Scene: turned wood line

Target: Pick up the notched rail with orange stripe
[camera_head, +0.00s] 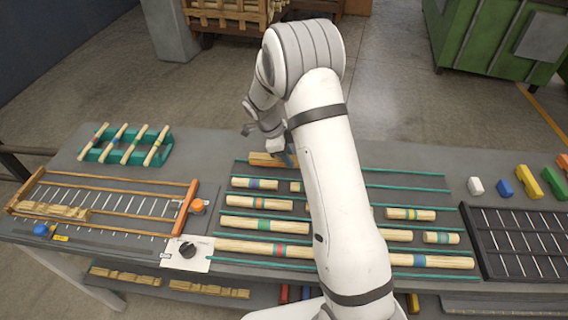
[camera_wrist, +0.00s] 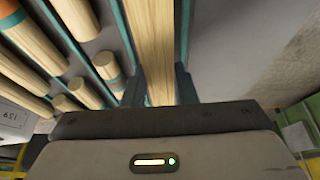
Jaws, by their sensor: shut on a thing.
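My gripper (camera_wrist: 160,88) is shut on a pale wooden rail (camera_wrist: 150,40), with one dark finger on each side of it. The rail runs lengthwise away from the palm in the wrist view. In the head view my gripper (camera_head: 287,156) is at the far edge of the table, and the rail's end (camera_head: 262,159) shows to its left. My arm hides the rest. I cannot make out notches or an orange stripe on the rail, nor whether it is clear of the table.
Several striped round dowels (camera_head: 262,225) lie in rows between green rails close by. A teal rack (camera_head: 126,147) holds dowels at the left. A wooden frame jig (camera_head: 115,188) and a black grid tray (camera_head: 520,245) flank the rows. Coloured blocks (camera_head: 527,183) stand at the right.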

